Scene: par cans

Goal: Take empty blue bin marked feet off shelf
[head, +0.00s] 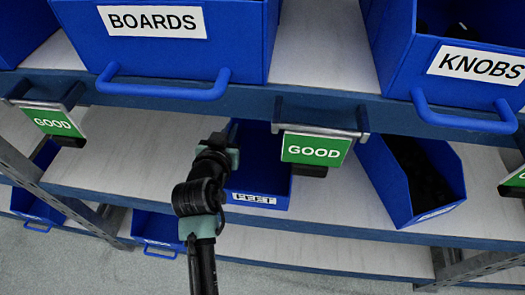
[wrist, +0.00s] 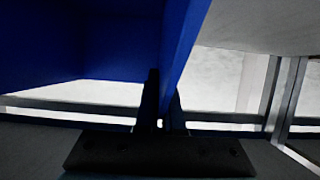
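The blue bin marked FEET (head: 273,184) is on the middle shelf in the head view, its label low on its front. The part of its inside that shows is empty. My gripper (head: 218,145) is at the bin's left side, its fingertips partly hidden by my wrist. In the wrist view the two dark fingers (wrist: 162,105) stand close together with the bin's blue wall (wrist: 184,45) between them, one finger on each side. The gripper looks shut on that wall. I cannot tell whether the bin still rests fully on the shelf.
The upper shelf holds bins marked BOARDS (head: 165,50) and KNOBS (head: 450,75). Green GOOD signs (head: 314,149) hang from its edge, one just above the FEET bin. A blue bin with dark contents (head: 395,185) stands to the right. The middle shelf (head: 120,150) is bare on the left.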

